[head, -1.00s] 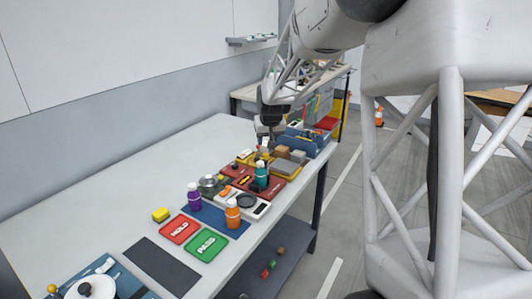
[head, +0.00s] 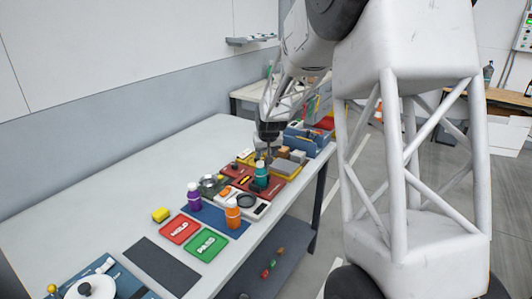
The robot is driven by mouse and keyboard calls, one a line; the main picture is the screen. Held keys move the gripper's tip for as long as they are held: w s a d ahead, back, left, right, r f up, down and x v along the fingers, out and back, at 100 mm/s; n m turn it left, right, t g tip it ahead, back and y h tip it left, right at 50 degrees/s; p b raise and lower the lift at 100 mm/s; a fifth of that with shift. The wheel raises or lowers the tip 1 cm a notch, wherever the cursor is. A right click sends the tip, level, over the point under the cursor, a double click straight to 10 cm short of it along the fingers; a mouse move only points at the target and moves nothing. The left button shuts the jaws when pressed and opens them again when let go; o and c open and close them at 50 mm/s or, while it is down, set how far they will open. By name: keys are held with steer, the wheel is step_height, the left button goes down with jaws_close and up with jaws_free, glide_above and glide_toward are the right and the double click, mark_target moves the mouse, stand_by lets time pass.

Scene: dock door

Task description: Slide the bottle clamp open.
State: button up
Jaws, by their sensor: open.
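A dark red fixture (head: 276,188) lies on the long table near its right edge, with a teal bottle (head: 261,175) standing upright at it. It looks like the bottle clamp, but its sliding part is too small to make out. My gripper (head: 268,158) is open and points down just above and behind the teal bottle. Its dark fingers overlap the bottle's surroundings in the picture, so I cannot tell whether they touch anything. The gripper hides part of the area behind the bottle.
A white scale (head: 258,212) lies in front of the fixture. A purple bottle (head: 194,197) and an orange bottle (head: 232,214) stand on a blue mat (head: 212,219). Red HOLD (head: 180,229) and green PASS (head: 206,245) pads lie nearer. A blue bin (head: 305,145) stands behind.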

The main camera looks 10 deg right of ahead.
steer(key=shift+c, duration=0.3)
jaws_close()
steer(key=shift+w+d, duration=1.1)
steer(key=shift+w, duration=0.05)
steer(key=shift+o, duration=0.3)
jaws_free()
steer(key=shift+s+r, duration=0.1)
steer(key=shift+r, duration=0.05)
steer(key=v, duration=0.7)
steer(key=shift+r, duration=0.2)
steer(key=shift+s, duration=0.2)
